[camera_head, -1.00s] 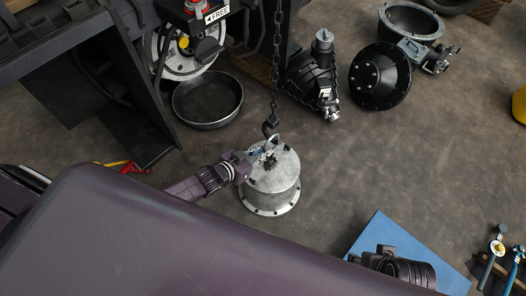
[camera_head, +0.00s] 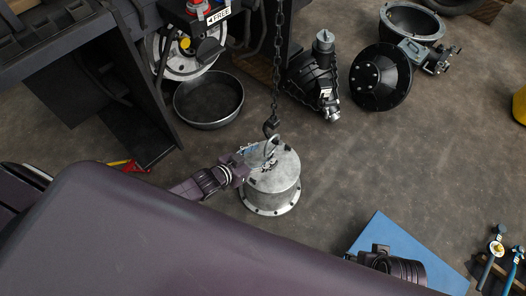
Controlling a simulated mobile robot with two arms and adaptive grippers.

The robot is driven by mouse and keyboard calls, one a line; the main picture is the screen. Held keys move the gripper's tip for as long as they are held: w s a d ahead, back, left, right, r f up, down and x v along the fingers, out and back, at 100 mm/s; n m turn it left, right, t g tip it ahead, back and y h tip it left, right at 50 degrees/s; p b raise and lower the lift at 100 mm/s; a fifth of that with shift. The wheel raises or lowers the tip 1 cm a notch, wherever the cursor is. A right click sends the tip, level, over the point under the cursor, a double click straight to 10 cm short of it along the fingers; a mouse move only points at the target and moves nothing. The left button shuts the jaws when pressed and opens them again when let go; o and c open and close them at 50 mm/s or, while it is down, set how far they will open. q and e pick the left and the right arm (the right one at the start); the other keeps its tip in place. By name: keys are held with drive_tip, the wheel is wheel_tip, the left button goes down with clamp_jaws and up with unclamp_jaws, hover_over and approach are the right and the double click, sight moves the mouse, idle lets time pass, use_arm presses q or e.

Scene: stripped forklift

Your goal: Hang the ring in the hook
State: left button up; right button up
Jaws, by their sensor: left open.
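The hook (camera_head: 270,127) hangs at the end of a dark chain, above the top of a grey metal cylinder (camera_head: 274,185) with a bolted flange. The ring (camera_head: 271,146) stands up from the cylinder's top, close under the hook. In this view the hook and ring overlap, and I cannot tell if they are linked. My left gripper (camera_head: 250,157) is open at the upper left edge of the cylinder, just left of the ring.
A dark round pan (camera_head: 209,99) lies behind the cylinder to the left, beside the forklift frame (camera_head: 130,90). Dark machine parts (camera_head: 314,78) and a black disc (camera_head: 380,76) lie at the back right. A blue mat (camera_head: 377,236) and tools (camera_head: 493,255) lie at the lower right. The floor right of the cylinder is clear.

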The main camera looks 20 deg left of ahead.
use_arm(q)
drive_tip(key=s+a+p, duration=0.3)
drive_tip(key=s+p, duration=0.1)
drive_tip(key=s, duration=0.5)
drive_tip(key=shift+a+r, duration=0.4)
drive_tip(key=o, duration=0.6)
use_arm(e)
drive_tip(key=s+f, duration=0.2)
drive_tip(key=f, duration=0.5)
drive_tip(key=s+f, duration=0.3)
drive_tip(key=f, duration=0.4)
drive_tip(key=shift+d+g, duration=0.3)
drive_tip(key=shift+g, duration=0.1)
